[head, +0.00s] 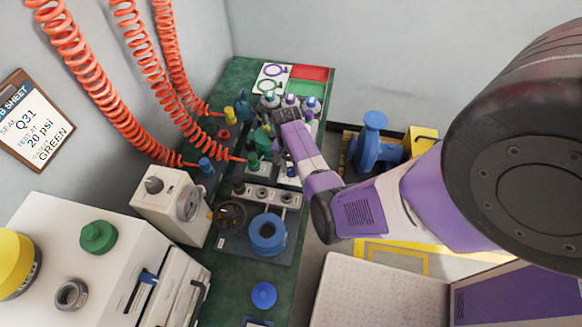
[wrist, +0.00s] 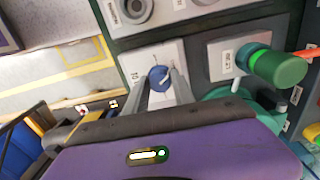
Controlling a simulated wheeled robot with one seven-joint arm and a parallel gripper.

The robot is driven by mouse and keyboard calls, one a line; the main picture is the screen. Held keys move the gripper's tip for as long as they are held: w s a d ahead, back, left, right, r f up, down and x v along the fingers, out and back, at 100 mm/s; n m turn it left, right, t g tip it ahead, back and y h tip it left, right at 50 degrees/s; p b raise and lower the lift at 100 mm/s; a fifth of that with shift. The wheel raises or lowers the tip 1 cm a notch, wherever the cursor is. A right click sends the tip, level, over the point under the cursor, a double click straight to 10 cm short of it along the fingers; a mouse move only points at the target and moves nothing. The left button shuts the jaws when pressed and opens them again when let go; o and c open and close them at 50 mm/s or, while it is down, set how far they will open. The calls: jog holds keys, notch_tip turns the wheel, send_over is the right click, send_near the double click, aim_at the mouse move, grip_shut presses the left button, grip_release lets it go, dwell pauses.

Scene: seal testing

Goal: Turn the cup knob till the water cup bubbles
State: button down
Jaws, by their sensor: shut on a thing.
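A round blue knob (wrist: 158,77) with a pale pointer sits on a white plate (wrist: 133,64) in the wrist view. My gripper (wrist: 162,84) has its two grey fingers on either side of the knob and is shut on it. In the head view my purple and white wrist (head: 302,148) reaches over the far part of the green bench and hides the knob and fingertips. The small lettering on the plate is too blurred to read. I cannot make out the water cup or any bubbles for certain.
A green fitting (wrist: 276,67) with an orange hose lies right of the knob. Below it is a teal round part (wrist: 217,93), partly hidden by my gripper. In the head view, a blue flanged part (head: 268,234) and a dark handwheel (head: 231,213) stand nearer on the bench.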

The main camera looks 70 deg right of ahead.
aim_at(290, 170)
dwell(0.4)
jog(key=c, duration=1.1)
grip_release()
jog(key=shift+o, duration=0.2)
jog(key=shift+r, duration=0.1)
notch_tip(290, 170, up, 8)
jog(key=shift+w+f, duration=0.15)
